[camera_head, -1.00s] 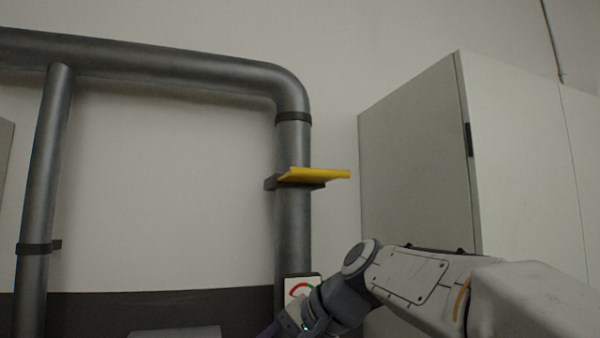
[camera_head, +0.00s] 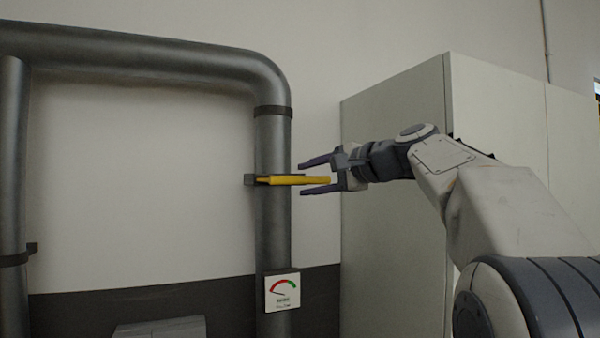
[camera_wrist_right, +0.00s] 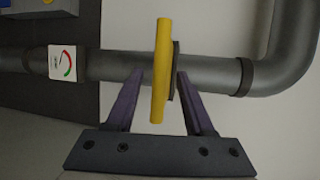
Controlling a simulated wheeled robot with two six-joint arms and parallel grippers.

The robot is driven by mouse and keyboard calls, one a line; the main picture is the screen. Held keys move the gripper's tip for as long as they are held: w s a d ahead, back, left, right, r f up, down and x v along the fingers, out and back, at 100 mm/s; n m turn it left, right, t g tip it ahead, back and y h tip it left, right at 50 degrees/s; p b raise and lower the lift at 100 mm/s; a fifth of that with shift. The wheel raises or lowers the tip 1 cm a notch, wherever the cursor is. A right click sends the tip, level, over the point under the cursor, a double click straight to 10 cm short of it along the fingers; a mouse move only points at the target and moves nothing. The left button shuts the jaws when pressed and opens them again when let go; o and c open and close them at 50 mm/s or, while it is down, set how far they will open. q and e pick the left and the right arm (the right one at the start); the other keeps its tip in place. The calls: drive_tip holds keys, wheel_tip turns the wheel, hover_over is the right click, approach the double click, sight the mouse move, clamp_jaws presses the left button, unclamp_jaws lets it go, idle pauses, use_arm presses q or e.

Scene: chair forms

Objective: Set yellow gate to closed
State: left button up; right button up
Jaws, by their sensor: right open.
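The yellow gate (camera_head: 300,180) is a flat yellow piece on a dark bracket on the vertical grey pipe (camera_head: 272,225). In the head view it sticks out to the right of the pipe, roughly level. My right gripper (camera_head: 318,178) is open at its free end, one finger above and one below. In the right wrist view the gate (camera_wrist_right: 161,72) stands between the two fingers of the gripper (camera_wrist_right: 160,78), with a gap on each side. My left gripper is not in view.
A gauge (camera_head: 282,291) with a red and green arc is on the pipe below the gate. A pale cabinet (camera_head: 390,240) stands to the right, behind my right arm. A grey box (camera_head: 160,328) shows at the bottom. The wall left of the pipe is clear.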

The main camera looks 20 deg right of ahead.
drive_tip(key=shift+p+x, duration=0.35)
drive_tip(key=shift+x, duration=1.05)
clamp_jaws()
drive_tip(key=shift+f, duration=0.15)
